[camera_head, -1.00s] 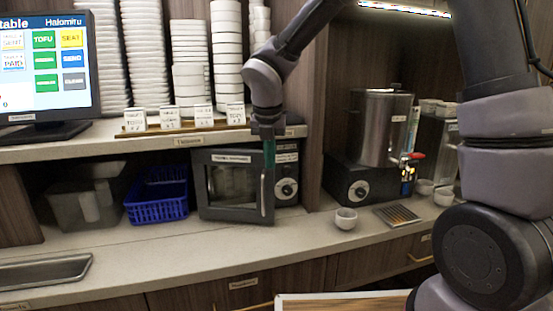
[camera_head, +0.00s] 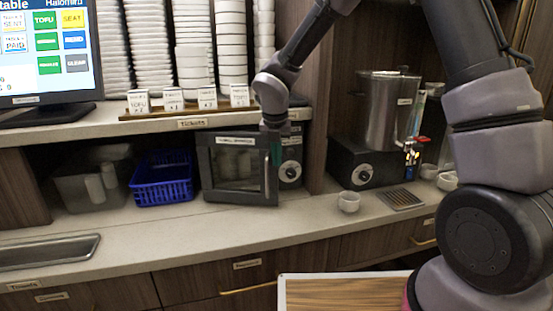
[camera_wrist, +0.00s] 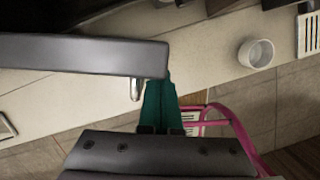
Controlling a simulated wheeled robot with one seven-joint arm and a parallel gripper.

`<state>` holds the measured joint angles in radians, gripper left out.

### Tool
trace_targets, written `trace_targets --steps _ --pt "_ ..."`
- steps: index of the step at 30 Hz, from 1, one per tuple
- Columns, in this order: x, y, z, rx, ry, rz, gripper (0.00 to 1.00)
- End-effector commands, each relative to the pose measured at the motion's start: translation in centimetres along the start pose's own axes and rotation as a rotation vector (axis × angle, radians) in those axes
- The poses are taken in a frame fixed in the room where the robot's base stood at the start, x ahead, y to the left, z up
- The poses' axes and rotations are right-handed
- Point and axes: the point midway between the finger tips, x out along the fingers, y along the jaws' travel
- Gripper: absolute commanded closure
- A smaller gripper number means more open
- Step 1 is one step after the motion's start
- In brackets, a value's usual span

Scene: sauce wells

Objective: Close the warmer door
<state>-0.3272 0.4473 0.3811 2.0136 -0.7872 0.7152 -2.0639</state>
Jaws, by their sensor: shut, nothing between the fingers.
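The warmer (camera_head: 290,150) is a dark box under the counter shelf. Its windowed door (camera_head: 240,168), with a vertical metal handle (camera_head: 279,155) on its right side, looks slightly ajar. My gripper (camera_head: 274,130) is shut and empty at the top of the door's handle side. In the wrist view, the green fingers (camera_wrist: 160,105) are together beside the end of the dark door edge (camera_wrist: 80,55), close to the handle (camera_wrist: 135,90). I cannot tell if they touch the door.
A blue basket (camera_head: 162,182) and a grey bin (camera_head: 85,190) stand left of the warmer. A white cup (camera_head: 348,202), a drip tray (camera_head: 400,199) and a metal urn (camera_head: 385,115) are at right. The ticket shelf (camera_head: 150,132) overhangs the warmer. Counter in front is clear.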

Motion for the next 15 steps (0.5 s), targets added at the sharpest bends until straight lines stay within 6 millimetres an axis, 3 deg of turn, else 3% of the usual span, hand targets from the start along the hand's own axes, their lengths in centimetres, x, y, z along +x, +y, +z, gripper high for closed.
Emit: trace_targets --steps 4,12,15 --pt "0.2 -0.1 0.6 -0.017 0.001 0.004 1.0" --pt "1.2 0.0 4.7 -0.174 0.002 0.045 1.0" --pt "1.4 0.0 5.3 -0.204 0.002 0.051 1.0"
